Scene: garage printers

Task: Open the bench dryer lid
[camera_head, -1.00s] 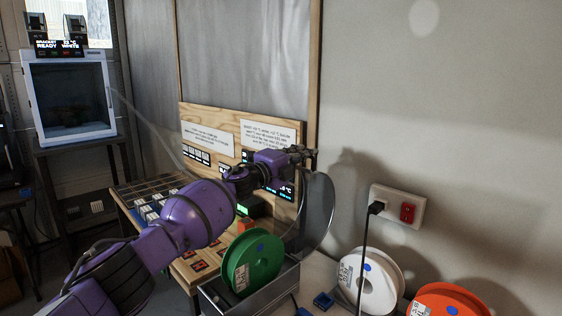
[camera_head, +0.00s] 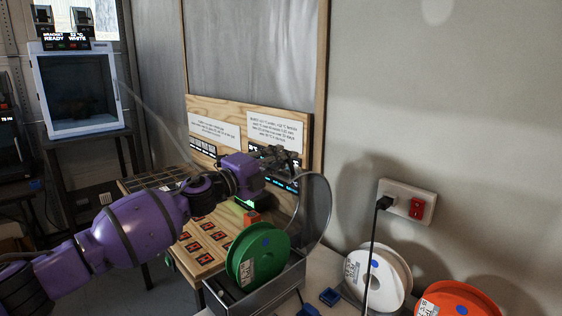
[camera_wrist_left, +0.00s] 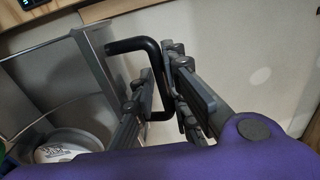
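The bench dryer (camera_head: 284,283) is a grey box on the bench at bottom centre, with a green spool (camera_head: 257,256) in it. Its clear, rounded lid (camera_head: 314,212) stands raised at the back of the box. In the left wrist view a clear panel (camera_wrist_left: 50,80) fills the left side, with a black bent handle (camera_wrist_left: 135,44) at its edge. My left gripper (camera_head: 290,158) is beside the lid's upper part. In the wrist view its fingers (camera_wrist_left: 163,85) lie on both sides of the handle; whether they clamp it is unclear. My right gripper is out of view.
A white spool (camera_head: 357,278) and an orange-red spool (camera_head: 470,298) stand right of the dryer. A black cord (camera_head: 370,240) hangs from the wall socket (camera_head: 397,202). A wooden board with signs (camera_head: 215,131) stands behind my arm.

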